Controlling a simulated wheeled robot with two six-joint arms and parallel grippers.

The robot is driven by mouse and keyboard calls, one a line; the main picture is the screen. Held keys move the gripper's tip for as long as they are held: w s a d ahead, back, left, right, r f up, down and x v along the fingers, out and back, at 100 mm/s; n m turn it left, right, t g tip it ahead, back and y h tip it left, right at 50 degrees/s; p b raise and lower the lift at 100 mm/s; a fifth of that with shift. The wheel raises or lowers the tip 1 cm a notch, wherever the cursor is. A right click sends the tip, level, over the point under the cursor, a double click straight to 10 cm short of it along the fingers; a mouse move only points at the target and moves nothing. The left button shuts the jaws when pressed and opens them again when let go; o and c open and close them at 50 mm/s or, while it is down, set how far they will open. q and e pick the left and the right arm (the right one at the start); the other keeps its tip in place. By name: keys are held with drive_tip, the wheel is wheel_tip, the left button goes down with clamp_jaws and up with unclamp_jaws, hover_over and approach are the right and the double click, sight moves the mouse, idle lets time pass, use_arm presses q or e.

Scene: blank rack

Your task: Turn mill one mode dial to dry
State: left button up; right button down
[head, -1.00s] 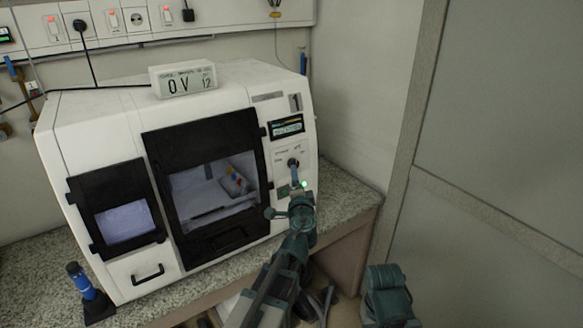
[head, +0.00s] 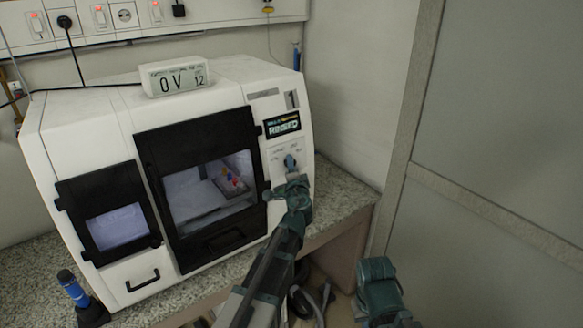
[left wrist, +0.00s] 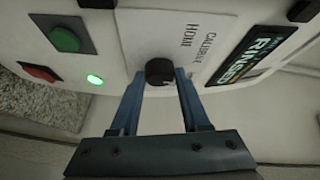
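The mill (head: 213,85) is a white machine with dark windows, on the counter. Its dial (left wrist: 159,71) is a round black knob on a white panel, printed "Calibrate" and "Home" beside it in the left wrist view. My left gripper (left wrist: 160,76) has one blue finger on each side of the knob, with the tips close to it. I cannot tell whether they touch it. In the head view the left gripper (head: 291,163) covers most of the dial. The display (left wrist: 262,52) reads "RINSED". My right gripper (head: 378,275) is low at the right, its fingers not clear.
A green button (left wrist: 65,39), a red button (left wrist: 38,73) and a lit green lamp (left wrist: 94,79) sit beside the dial. A small display box (head: 178,78) stands on the machine. A wall closes off the right.

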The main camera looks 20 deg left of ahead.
use_arm(q)
clamp_jaws()
drive_tip(key=shift+r+m+g+h+p, duration=0.2)
drive_tip(key=shift+m+g+p, duration=0.45)
drive_tip(key=shift+m+p, duration=0.6)
drive_tip(key=shift+r+m+g+h+p, duration=0.1)
drive_tip(key=shift+m+g+h+p, duration=0.1)
drive_tip(key=shift+m+g+p, duration=1)
drive_tip(key=shift+r+m+g+h+p, duration=0.15)
drive_tip(key=shift+m+p, duration=0.7)
drive_tip(key=shift+p, duration=0.9)
drive_tip(key=shift+f, duration=0.1)
drive_tip(key=o, duration=0.8)
unclamp_jaws()
drive_tip(key=shift+w, duration=0.1)
drive_tip(key=shift+c, duration=0.2)
